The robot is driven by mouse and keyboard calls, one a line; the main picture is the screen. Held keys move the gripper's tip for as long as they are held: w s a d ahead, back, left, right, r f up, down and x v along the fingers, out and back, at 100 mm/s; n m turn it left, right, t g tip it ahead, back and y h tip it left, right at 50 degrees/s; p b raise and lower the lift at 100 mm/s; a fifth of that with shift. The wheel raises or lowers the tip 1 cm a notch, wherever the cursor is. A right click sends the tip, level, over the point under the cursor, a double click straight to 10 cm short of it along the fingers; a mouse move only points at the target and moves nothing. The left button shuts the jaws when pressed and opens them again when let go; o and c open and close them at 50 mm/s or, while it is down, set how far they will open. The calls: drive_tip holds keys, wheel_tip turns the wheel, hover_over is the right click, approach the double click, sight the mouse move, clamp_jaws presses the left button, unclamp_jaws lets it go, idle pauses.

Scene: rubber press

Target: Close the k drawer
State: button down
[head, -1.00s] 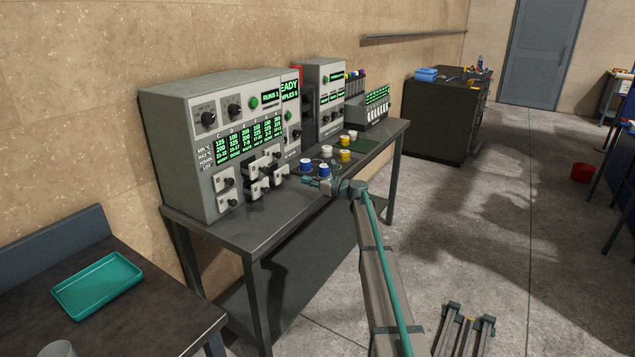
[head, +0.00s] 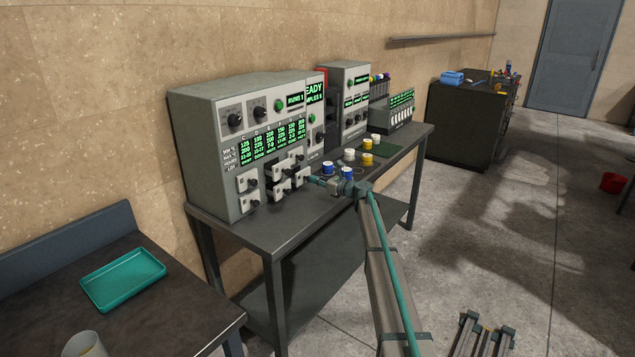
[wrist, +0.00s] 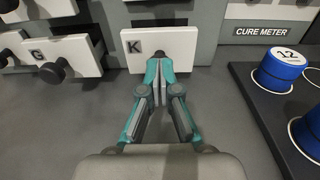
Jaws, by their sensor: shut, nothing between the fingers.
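The K drawer (wrist: 185,45) has a white front with a black K label and stands a little out from the grey machine in the wrist view. In the head view it is the lower right drawer (head: 300,180) of the cluster. My gripper (wrist: 159,72) is shut and empty, its fingertips pointing at the middle of the K front. The fingertips cover part of the front and its knob, with a dark round part showing just behind them. I cannot tell whether they touch. In the head view my gripper (head: 316,181) is right at that drawer.
The G drawer (wrist: 75,58) sticks out to the left with its black knob. Blue-and-white cups (wrist: 281,70) stand on a dark tray close on the right. The bench top (head: 250,232) in front of the machine is clear. A teal tray (head: 123,279) lies on the nearer table.

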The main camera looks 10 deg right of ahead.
sight(302, 177)
drive_tip(key=x, duration=0.4)
drive_tip(key=shift+w+r, duration=0.1)
drive_tip(key=shift+r, duration=0.1)
